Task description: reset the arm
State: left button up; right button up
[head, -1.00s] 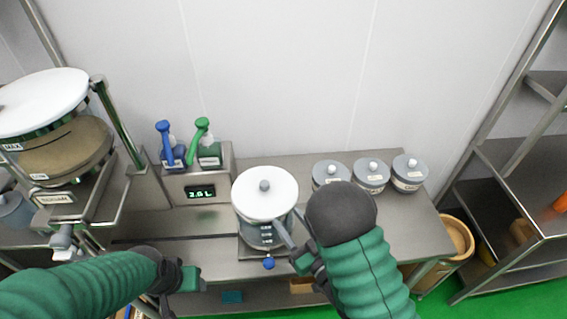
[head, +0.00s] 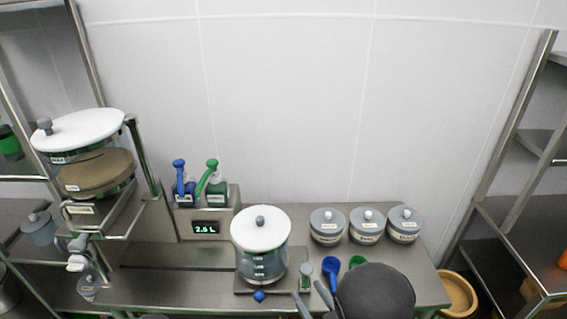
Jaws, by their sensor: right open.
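My right gripper (head: 313,300) shows at the bottom edge, right of centre. Its two grey fingers are apart with nothing seen between them. My dark rounded right arm joint hides part of the counter beside it. The gripper is in front of and to the right of a clear pot (head: 262,266) with a white lid (head: 261,228), apart from the lid. My left gripper is out of view; only a sliver of dark shape shows at the bottom edge.
A blue scoop (head: 331,266) and a green scoop (head: 357,262) are close behind my right arm. Grey-lidded jars (head: 366,226) line the counter's back right. A display unit (head: 206,227) with pumps stands left of the pot. A lidded tank (head: 85,132) is far left.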

jog(key=d+f+m+g+h+b, duration=0.25)
jog(key=d+f+g+h, duration=0.3)
jog(key=d, duration=0.35)
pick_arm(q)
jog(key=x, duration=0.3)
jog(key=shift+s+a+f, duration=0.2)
pick_arm(e)
jog(key=s+d+m+g+h, duration=0.1)
jog(key=s+d+m+g, duration=0.1)
jog(key=s+g, duration=0.5)
jog(key=s+d, duration=0.1)
jog(key=s, duration=0.4)
jog(key=shift+s+d+f, duration=0.15)
jog(key=shift+s+d, duration=0.15)
jog(key=shift+d, duration=0.05)
jog(key=shift+a+m+h, duration=0.1)
jog(key=shift+m+h, duration=0.15)
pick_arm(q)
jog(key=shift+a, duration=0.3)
pick_arm(e)
jog(key=shift+a, duration=0.2)
